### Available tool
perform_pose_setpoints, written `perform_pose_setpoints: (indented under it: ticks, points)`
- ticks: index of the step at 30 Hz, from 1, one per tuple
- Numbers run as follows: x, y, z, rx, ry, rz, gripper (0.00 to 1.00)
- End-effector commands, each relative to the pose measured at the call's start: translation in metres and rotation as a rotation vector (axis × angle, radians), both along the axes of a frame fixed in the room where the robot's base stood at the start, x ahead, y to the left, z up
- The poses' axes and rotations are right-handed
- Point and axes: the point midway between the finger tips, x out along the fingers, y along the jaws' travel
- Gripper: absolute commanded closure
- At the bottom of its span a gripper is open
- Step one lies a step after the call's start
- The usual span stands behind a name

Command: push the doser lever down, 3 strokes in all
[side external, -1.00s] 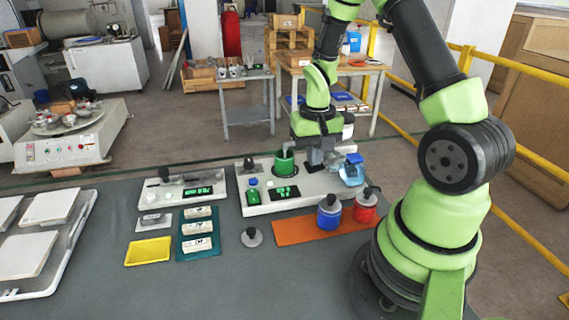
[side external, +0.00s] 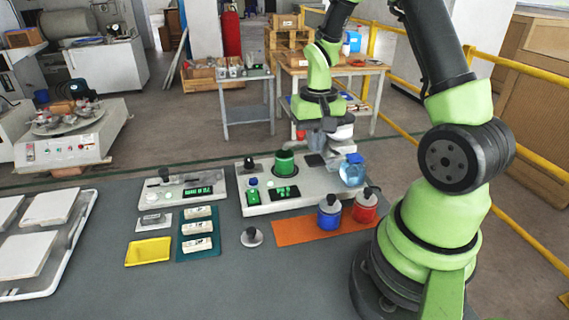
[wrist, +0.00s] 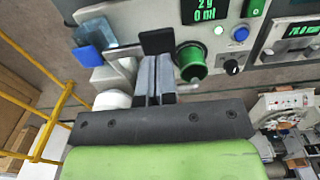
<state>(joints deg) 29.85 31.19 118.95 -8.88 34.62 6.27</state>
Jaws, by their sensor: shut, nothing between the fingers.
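The doser (side external: 300,203) is a white bench unit with a green display (side external: 284,193); in the wrist view its display (wrist: 204,10) seems to read 2 g and 0 ml. Its lever ends in a black pad (side external: 315,160), also seen in the wrist view (wrist: 157,41) on a metal arm. A clear bottle with a blue cap (side external: 353,158) stands at the right end. A green cup (side external: 284,164) stands on the unit left of the pad. My gripper (wrist: 156,62) is shut and empty, its tips close to the pad; I cannot tell whether they touch it.
Blue (side external: 329,212) and red (side external: 365,206) containers stand on an orange mat (side external: 295,232) in front. A second instrument (side external: 183,192), a teal tray (side external: 198,252) and a yellow tray (side external: 148,251) lie to the left. The front of the table is mostly clear.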

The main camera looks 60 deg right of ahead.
Motion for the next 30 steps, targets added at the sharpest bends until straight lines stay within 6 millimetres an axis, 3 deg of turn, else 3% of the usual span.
perform_pose_setpoints:
  ticks: [30]
  points:
    - [0.000, 0.000, -0.042, 0.001, 0.001, -0.001, 1.00]
